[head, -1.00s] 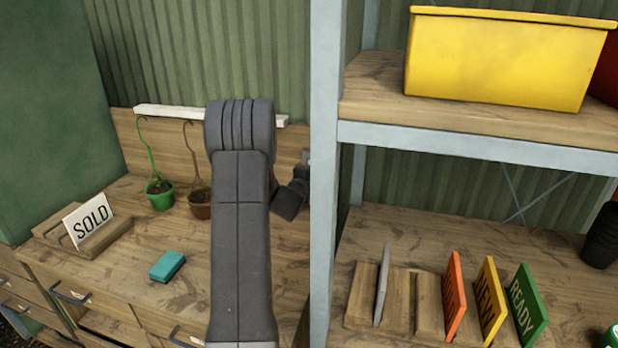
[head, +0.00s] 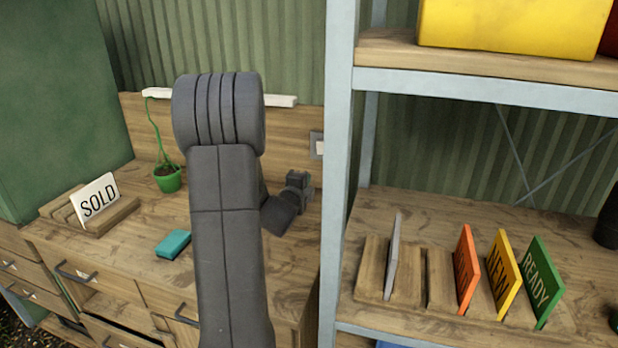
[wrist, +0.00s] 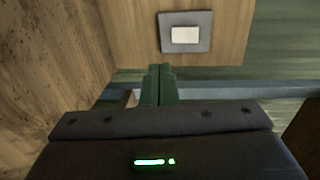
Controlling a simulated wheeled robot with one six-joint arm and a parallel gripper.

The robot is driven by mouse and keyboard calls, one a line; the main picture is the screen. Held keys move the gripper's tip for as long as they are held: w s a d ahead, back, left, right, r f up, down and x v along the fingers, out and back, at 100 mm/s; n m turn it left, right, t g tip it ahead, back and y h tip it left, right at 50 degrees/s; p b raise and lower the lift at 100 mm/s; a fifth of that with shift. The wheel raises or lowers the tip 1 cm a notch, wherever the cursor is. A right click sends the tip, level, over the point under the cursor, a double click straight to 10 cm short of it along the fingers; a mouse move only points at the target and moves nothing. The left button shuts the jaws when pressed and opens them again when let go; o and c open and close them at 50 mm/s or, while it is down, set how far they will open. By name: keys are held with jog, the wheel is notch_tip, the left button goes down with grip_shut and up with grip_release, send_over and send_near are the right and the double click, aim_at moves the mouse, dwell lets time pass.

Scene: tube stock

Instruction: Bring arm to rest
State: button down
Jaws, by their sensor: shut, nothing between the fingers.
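My arm (head: 225,230) rises through the middle of the head view, with its thick elbow at the top. My gripper (head: 298,180) shows to the right of the arm, above the bench top and left of the shelf post. In the wrist view its two fingers (wrist: 159,83) are together, with nothing between them. They point towards the wooden back board and a grey wall plate with a white middle (wrist: 185,35). The gripper looks clear of the plate; its exact height over the bench cannot be told.
The bench holds a SOLD sign (head: 98,197) in a wooden rack, a teal block (head: 173,243) and a green pot with a plant (head: 167,178). A grey shelf post (head: 338,190) stands close right of my gripper. Shelves hold a yellow bin (head: 510,25) and coloured signs (head: 541,282).

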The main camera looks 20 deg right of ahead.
jog(key=shift+s+a, duration=0.2)
jog(key=shift+s, duration=0.05)
